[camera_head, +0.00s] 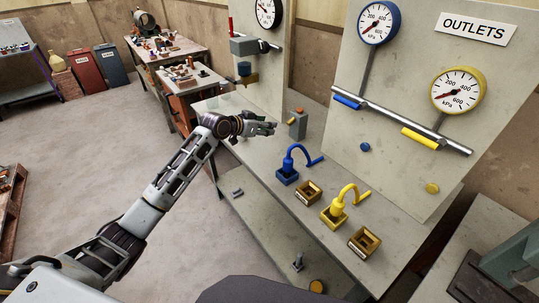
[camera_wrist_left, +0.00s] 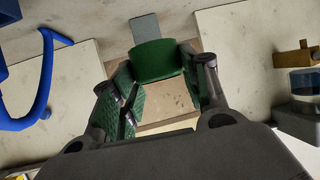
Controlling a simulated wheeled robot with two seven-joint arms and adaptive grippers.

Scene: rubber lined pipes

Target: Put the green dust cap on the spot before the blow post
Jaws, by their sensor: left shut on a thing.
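My left gripper (camera_head: 265,128) reaches out over the bench from the left in the head view. In the left wrist view its fingers (camera_wrist_left: 160,88) are shut on the green dust cap (camera_wrist_left: 155,60), holding it at the tips. The cap cannot be made out in the head view. A grey post with an orange-red top (camera_head: 298,124), possibly the blow post, stands on the bench just right of the gripper. A grey block (camera_wrist_left: 145,28) beyond the cap in the wrist view may be this post. I cannot make out a marked spot. My right gripper is not in view.
A blue hooked pipe (camera_head: 293,165) and a yellow one (camera_head: 340,205) stand on the bench (camera_head: 235,115), with small wooden boxes (camera_head: 308,192) beside them. Gauge panels rise behind.

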